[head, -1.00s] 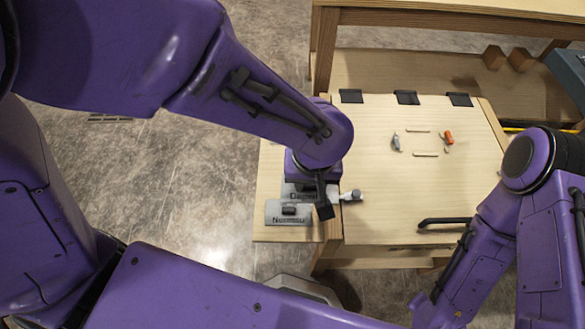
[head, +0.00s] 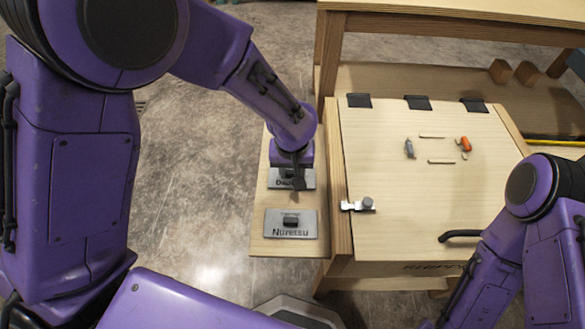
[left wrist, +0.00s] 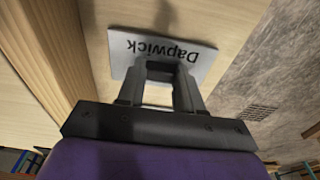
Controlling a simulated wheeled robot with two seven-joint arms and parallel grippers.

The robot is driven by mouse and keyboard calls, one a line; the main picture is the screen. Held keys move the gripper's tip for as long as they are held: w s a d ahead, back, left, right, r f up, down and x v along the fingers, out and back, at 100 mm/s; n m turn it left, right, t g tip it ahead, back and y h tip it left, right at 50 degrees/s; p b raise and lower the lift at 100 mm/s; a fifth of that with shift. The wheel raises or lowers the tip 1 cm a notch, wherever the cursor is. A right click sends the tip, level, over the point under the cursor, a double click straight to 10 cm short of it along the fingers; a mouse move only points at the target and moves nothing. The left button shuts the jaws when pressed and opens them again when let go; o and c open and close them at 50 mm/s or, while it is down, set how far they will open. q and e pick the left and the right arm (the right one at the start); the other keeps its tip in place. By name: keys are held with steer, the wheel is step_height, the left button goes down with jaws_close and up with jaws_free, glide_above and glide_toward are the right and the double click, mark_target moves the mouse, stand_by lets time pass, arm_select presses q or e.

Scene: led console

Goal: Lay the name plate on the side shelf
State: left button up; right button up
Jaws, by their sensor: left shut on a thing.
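The grey name plate lettered "Dapwick" (head: 279,182) is flat over the far part of the wooden side shelf (head: 270,248). My left gripper (head: 291,182) is shut on the block handle in the middle of this plate. In the left wrist view the fingers of the left gripper (left wrist: 160,78) close around the handle, and the Dapwick plate (left wrist: 165,48) shows upside down. I cannot tell whether the plate touches the shelf or is just above it. My right gripper is out of view; only my right arm shows at the right.
A second grey plate with a block handle (head: 306,227) lies on the near part of the shelf. To the right is a wooden console lid (head: 385,180) with black hinges, small parts, a metal latch (head: 358,205) and a black handle (head: 459,235). A wooden bench (head: 450,22) stands behind.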

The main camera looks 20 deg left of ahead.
arm_select(q)
steer(key=shift+f, duration=0.15)
steer(key=o, duration=1)
steer(key=shift+o, duration=0.2)
step_height(320, 180, up, 12)
steer(key=s+p, duration=0.1)
steer(key=p, duration=0.2)
steer(key=shift+s+d, duration=0.2)
steer(key=shift+s, duration=0.05)
